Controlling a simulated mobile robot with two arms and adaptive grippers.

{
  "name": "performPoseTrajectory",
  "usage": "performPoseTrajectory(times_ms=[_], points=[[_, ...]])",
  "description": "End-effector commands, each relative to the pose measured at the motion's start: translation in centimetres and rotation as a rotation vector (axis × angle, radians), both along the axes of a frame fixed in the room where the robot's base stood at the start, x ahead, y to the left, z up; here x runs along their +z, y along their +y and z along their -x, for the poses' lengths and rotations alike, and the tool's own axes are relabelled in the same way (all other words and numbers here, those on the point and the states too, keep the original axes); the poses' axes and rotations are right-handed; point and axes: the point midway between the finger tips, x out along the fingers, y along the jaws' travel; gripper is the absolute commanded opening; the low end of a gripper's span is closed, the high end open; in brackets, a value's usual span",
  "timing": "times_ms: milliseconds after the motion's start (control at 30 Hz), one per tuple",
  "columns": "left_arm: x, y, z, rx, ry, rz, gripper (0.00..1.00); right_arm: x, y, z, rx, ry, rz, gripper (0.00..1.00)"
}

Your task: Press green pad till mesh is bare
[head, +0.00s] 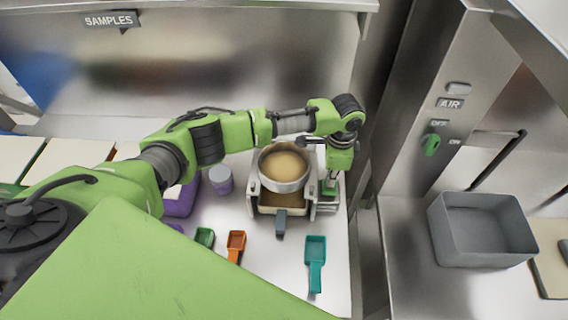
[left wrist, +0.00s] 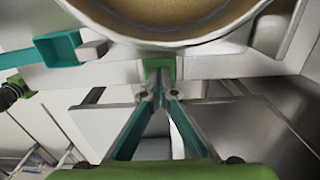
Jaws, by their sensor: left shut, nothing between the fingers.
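A round metal sieve (head: 284,183) sits in a pale shaker frame (head: 253,190) on the bench. Tan powder (head: 284,164) covers its bottom, so the mesh is hidden. The sieve rim also shows at the top of the left wrist view (left wrist: 160,40). The green pad (left wrist: 158,66) is on the frame's side, just below the sieve in that view. My left gripper (left wrist: 157,92) is shut and empty, its fingertips at the pad's edge; I cannot tell whether they touch. In the head view my left gripper (head: 331,180) points down right of the sieve.
Green (head: 205,237), orange (head: 236,243) and teal (head: 315,260) scoops lie in front of the shaker. A lidded jar (head: 221,180) stands left. A grey bin (head: 482,230) stands on the right counter, below an AIR switch (head: 431,144).

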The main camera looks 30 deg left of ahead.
Motion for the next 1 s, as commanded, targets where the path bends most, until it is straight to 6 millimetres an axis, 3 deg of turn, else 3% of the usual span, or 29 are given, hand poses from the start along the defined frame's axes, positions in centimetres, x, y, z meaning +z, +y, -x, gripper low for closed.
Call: performPoseTrajectory(times_ms=[467, 800, 1000], points=[[-0.1, 0.0, 0.0, 0.000, 0.000, 0.000, 0.00, -0.1, 0.0, 0.0, 0.000, 0.000, 0.000, 0.64], [-1.7, 0.0, 0.0, 0.000, 0.000, 0.001, 0.00, -0.9, 0.0, 0.0, 0.000, 0.000, 0.000, 0.64], [-1.1, 0.0, 0.0, 0.000, 0.000, 0.001, 0.00, -0.2, 0.0, 0.0, 0.000, 0.000, 0.000, 0.64]])
